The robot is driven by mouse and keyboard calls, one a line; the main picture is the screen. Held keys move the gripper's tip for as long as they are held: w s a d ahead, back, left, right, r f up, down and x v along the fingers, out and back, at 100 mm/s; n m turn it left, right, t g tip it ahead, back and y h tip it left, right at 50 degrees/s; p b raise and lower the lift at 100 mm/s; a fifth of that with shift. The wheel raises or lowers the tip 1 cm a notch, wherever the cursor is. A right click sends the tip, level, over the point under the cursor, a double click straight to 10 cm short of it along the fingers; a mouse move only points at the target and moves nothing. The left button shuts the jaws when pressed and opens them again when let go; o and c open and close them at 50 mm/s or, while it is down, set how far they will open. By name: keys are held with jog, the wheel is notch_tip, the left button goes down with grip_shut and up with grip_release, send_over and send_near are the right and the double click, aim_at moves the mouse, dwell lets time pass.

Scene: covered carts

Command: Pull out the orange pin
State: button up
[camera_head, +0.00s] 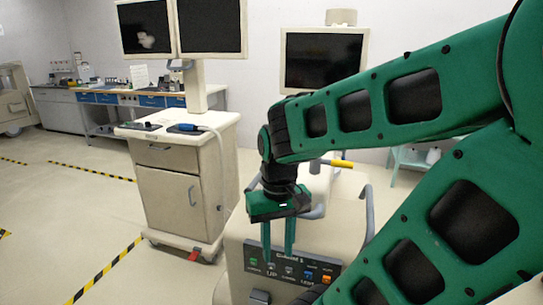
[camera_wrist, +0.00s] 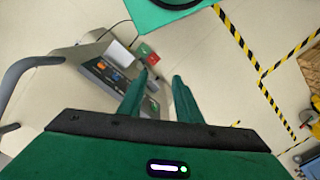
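I cannot clearly make out an orange pin in either view. The beige cart (camera_head: 235,262) in front of me has a dark control panel (camera_head: 292,264) with small green, grey, blue and orange marks. The panel also shows in the wrist view (camera_wrist: 116,78). Beside it there, a small green and red patch (camera_wrist: 147,54) is too small to identify. My gripper (camera_head: 278,255) points down in front of the panel, and its fingers hide part of it. The fingers are apart with nothing between them, as the wrist view also shows (camera_wrist: 160,74).
A yellow-tipped handle (camera_head: 342,164) sticks out behind my gripper. Grey handle bars (camera_head: 369,210) flank the cart. A second cart (camera_head: 168,205) with monitors stands to the left, a red pedal (camera_head: 195,253) at its base. Open floor with striped tape (camera_head: 103,270) lies at left.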

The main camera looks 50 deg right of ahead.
jog(key=shift+o, duration=0.6)
jog(key=shift+w+a, duration=0.1)
jog(key=shift+a, duration=0.05)
jog(key=w+a+r+n+t+h, duration=0.1)
jog(key=w+a+r+n+t, duration=0.2)
jog(key=w, duration=0.6)
jog(key=w+a+r+n, duration=0.1)
jog(key=w+r+n, duration=0.3)
jog(key=w, duration=0.4)
jog(key=s+d+r+n+g, duration=0.1)
jog(key=d+r, duration=0.5)
jog(key=d, duration=0.1)
jog(key=s+d+r+n+g, duration=0.1)
jog(key=d+r, duration=0.5)
jog(key=d, duration=0.1)
jog(key=s+d+r+n, duration=0.1)
jog(key=s+d+r, duration=0.1)
jog(key=d+r, duration=0.3)
jog(key=shift+d+r+n+g+y, duration=0.15)
jog(key=shift+d+r+n+g, duration=0.05)
jog(key=shift+d, duration=0.3)
jog(key=shift+d+r+n+g+y, duration=0.15)
jog(key=shift+d+r+n+g, duration=0.05)
jog(key=shift+d, duration=0.25)
jog(key=shift+s+d+r, duration=0.15)
jog(key=shift+s+r, duration=0.05)
jog(key=shift+r, duration=0.1)
jog(key=shift+f, duration=0.2)
